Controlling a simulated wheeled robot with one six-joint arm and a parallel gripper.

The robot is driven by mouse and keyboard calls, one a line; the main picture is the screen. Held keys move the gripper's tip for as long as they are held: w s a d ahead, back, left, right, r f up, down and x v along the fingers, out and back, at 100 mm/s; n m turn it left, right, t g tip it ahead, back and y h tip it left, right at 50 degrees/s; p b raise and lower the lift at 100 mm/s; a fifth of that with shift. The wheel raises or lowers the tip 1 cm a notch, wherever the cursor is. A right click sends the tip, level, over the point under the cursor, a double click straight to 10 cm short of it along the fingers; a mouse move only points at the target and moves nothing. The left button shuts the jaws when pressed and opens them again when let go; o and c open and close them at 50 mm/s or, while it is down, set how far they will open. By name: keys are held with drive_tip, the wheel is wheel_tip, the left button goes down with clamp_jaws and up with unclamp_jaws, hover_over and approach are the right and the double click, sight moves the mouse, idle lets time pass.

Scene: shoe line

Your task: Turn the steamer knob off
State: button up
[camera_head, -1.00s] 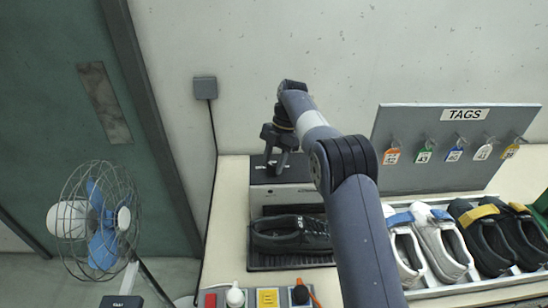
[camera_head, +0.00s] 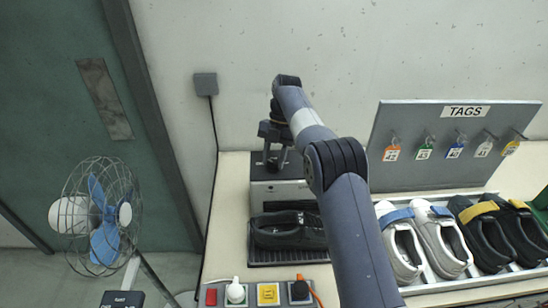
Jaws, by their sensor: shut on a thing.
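The steamer (camera_head: 285,195) is a grey box with a dark top, standing on the bench against the wall. My gripper (camera_head: 275,161) points down at the steamer's top, with its fingers shut on the steamer knob. The knob itself is hidden by the fingers, so its turned position cannot be read. A black shoe (camera_head: 290,231) lies on the dark ridged tray in front of the steamer.
My arm crosses the bench's middle. White and black strapped shoes (camera_head: 440,238) stand in a rack at right, below a grey TAGS board (camera_head: 450,165) with hanging tags. Red and yellow switches (camera_head: 268,294) line the front edge. A caged fan (camera_head: 103,215) stands at left.

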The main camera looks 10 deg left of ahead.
drive_tip(key=o, duration=1)
